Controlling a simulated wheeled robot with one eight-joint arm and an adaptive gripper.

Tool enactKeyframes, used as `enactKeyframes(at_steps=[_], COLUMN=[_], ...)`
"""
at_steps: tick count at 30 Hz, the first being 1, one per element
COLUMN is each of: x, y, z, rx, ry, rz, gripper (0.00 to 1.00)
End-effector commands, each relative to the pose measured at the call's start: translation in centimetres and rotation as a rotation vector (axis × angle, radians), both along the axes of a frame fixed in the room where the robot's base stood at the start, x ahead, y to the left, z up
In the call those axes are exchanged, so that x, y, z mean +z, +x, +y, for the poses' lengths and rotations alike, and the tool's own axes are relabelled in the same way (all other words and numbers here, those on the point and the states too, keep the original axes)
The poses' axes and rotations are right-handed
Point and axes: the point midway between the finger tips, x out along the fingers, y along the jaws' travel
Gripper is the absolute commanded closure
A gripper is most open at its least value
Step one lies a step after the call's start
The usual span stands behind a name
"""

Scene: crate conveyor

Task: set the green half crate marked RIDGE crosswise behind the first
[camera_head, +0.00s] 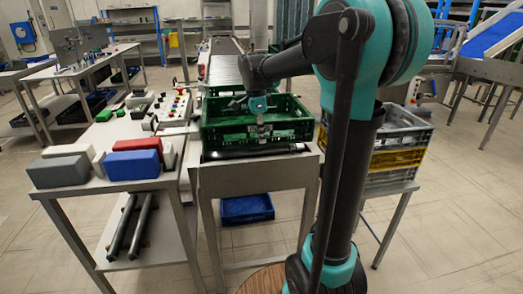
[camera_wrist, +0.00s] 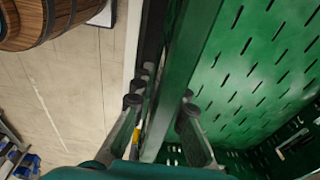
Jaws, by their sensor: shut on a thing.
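A green crate (camera_head: 222,138) sits at the near end of the roller conveyor (camera_head: 225,72). Its marking cannot be read. More green crate wall shows just behind it at the back, and I cannot tell clearly where one crate ends and another begins. My gripper (camera_head: 261,122) is at the near wall of the crate, fingers pointing down. In the wrist view my gripper (camera_wrist: 160,112) has one finger on each side of the crate's rim (camera_wrist: 182,75), shut on it. The slotted inside of the crate fills the right of that view.
A table on the left holds a grey block (camera_head: 58,171), a red block (camera_head: 134,144) and a blue block (camera_head: 130,165). Grey and yellow crates (camera_head: 398,158) are stacked on the right. A blue crate (camera_head: 247,208) lies under the conveyor end.

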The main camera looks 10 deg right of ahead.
Motion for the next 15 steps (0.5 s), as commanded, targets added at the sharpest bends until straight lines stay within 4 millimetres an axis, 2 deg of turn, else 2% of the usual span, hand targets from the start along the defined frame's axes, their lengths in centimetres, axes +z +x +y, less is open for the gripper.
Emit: enactKeyframes(at_steps=[3, 8, 15], x=[-1.6, -2.5, -5.4], y=[0.1, 0.0, 0.1], z=[0.0, 0.0, 0.0], rx=[0.000, 0.000, 0.000], ry=[0.000, 0.000, 0.000], rz=[-0.001, -0.001, -0.001], gripper=[1.00, 1.00, 1.00])
